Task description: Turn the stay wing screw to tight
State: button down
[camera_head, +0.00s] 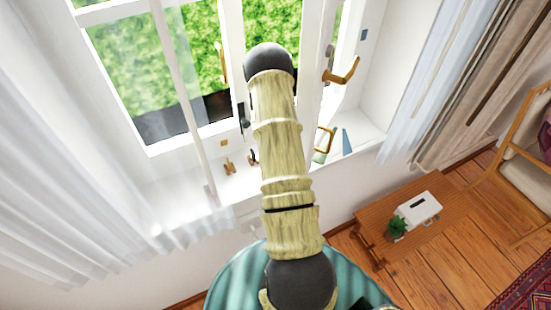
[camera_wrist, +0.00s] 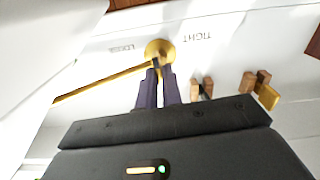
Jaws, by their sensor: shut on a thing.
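The stay wing screw (camera_wrist: 158,47) shows in the wrist view as a round brass piece on the white surface. A long brass stay bar (camera_wrist: 100,80) runs from it to the lower left. The lettering TIGHT (camera_wrist: 197,36) is right of the screw, and fainter lettering, apparently LOOSE (camera_wrist: 122,48), is left of it; both look upside down. My gripper (camera_wrist: 159,68) has its two dark purple fingers close together, shut on the screw's wing. The fingertips mostly hide the wing, so its exact angle is unclear. In the head view my arm hides the screw and gripper.
Small wooden blocks (camera_wrist: 202,88) and a brass piece (camera_wrist: 267,97) lie right of my fingers. In the head view, a brass window handle (camera_head: 342,73) sticks out right of my arm. White curtains (camera_head: 75,165) hang left. A low wooden table (camera_head: 405,240) stands lower right.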

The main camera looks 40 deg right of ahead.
jog(key=m+b, duration=0.3)
jog(key=m, duration=0.1)
jog(key=shift+f+b, duration=0.2)
jog(key=shift+b, duration=0.2)
jog(key=m+b, duration=0.3)
jog(key=m, duration=0.3)
jog(key=shift+r, duration=0.1)
jog(key=m+b, duration=0.1)
jog(key=m, duration=0.2)
jog(key=shift+m, duration=0.4)
jog(key=shift+r+m+b, duration=0.1)
jog(key=shift+m+b, duration=0.35)
jog(key=shift+m, duration=1.45)
jog(key=c, duration=1.6)
grip_release()
jog(key=shift+o, duration=0.2)
jog(key=shift+r, duration=0.1)
notch_tip(320, 180, up, 17)
jog(key=b, duration=0.4)
